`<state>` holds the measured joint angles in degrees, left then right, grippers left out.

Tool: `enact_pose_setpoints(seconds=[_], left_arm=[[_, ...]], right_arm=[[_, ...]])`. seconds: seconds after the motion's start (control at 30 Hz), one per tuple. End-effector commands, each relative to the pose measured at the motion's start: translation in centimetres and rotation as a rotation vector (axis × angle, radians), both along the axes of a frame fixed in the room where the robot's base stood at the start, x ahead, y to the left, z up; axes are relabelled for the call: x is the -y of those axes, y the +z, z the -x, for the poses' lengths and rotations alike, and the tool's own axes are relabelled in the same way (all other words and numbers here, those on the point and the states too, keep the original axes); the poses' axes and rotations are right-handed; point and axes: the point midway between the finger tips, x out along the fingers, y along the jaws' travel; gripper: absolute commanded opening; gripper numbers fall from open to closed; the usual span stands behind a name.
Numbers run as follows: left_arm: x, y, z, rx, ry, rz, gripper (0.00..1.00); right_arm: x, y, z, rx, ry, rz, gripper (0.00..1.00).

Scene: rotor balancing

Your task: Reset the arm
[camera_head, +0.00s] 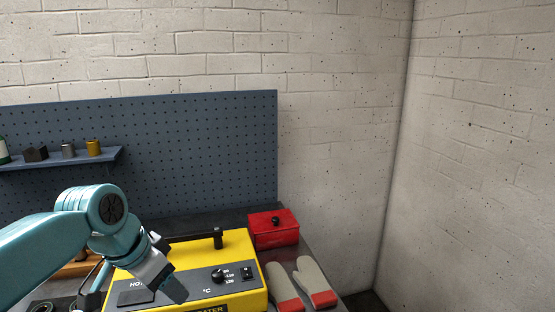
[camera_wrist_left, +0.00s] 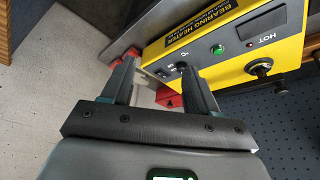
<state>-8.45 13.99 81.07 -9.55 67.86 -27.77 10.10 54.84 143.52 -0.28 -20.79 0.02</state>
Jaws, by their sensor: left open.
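My left arm comes in from the left in the head view, and its gripper (camera_head: 170,283) is in front of the yellow bearing heater (camera_head: 238,262), overlapping its front panel. In the left wrist view the gripper (camera_wrist_left: 160,78) is open, with its two dark fingers apart and nothing held between them. The heater's front panel (camera_wrist_left: 225,50), with a knob, a green button and a small red light, fills the upper right there. I cannot tell the exact gap between fingers and heater. My right gripper is in neither view.
A red lidded box (camera_head: 273,236) stands right of the heater. Two grey gloves with red cuffs (camera_head: 316,283) lie in front of it. A blue pegboard (camera_head: 200,150) stands behind, with a shelf (camera_head: 60,160) carrying several small parts. Brick walls close off the back and right.

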Motion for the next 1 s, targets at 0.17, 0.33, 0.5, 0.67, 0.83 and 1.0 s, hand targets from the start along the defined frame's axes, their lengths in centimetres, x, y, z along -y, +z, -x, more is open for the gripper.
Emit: enact_pose_setpoints(seconds=[0.17,0.33,0.5,0.67,0.83,1.0], left_arm=[[0.6,-2.8,-0.8,-0.025,0.016,0.011,0.59],[1.5,-7.6,-1.8,-0.059,0.054,0.036,0.59],[2.7,-13.7,-1.9,-0.106,0.105,0.069,0.59],[4.0,-21.4,-0.5,-0.173,0.182,0.112,0.59],[5.9,-33.1,5.3,-0.295,0.339,0.178,0.59],[7.4,-41.3,14.5,-0.412,0.537,0.230,0.59]], right_arm=[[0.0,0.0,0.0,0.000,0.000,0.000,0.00],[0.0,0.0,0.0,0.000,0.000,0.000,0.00],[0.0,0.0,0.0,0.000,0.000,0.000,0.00],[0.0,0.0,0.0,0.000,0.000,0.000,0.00],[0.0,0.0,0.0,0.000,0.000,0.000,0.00],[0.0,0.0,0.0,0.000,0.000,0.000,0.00]])
